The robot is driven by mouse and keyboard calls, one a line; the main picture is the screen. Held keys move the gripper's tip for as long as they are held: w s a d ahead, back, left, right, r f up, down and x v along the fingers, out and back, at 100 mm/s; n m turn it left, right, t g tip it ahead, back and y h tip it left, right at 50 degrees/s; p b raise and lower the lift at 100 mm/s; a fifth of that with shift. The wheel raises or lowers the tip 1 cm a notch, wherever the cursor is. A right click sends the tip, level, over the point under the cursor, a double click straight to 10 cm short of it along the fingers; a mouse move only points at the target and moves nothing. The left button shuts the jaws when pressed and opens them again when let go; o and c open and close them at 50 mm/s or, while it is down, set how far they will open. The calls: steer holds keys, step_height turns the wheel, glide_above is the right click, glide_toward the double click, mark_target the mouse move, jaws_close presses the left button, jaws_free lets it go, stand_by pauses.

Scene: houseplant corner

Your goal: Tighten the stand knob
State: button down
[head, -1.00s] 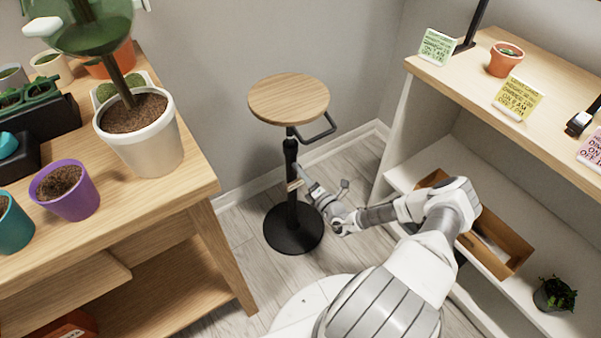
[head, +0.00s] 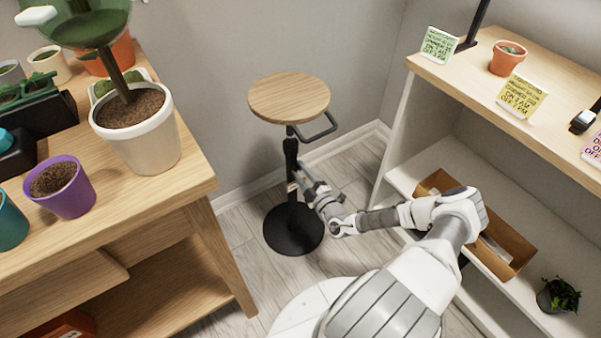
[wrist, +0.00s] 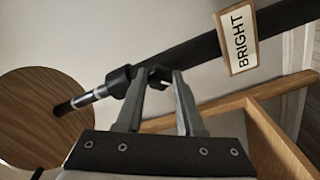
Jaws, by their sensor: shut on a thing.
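The stand has a round wooden top (head: 289,97), a black post (head: 291,155) and a round black base (head: 292,240), and it stands upright on the floor. My gripper (head: 297,172) is at the post, below the top. In the wrist view, my gripper's two fingers (wrist: 158,78) are closed on the small dark stand knob (wrist: 157,74) beside the black collar (wrist: 121,80). The fingertips hide most of the knob. A bright metal section of the post shows between the collar and the wooden top (wrist: 38,115). A "BRIGHT" label (wrist: 237,38) is on the post.
A wooden bench (head: 190,178) with a tall plant in a white pot (head: 142,140) and a purple pot (head: 60,188) is on the left. A shelf unit (head: 455,85) with an open wooden box (head: 517,245) is on the right. Floor around the stand is clear.

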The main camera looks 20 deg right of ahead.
steer(key=shift+m, duration=2)
steer(key=c, duration=0.5)
jaws_free()
steer(key=shift+c, duration=0.2)
steer(key=shift+s, duration=0.15)
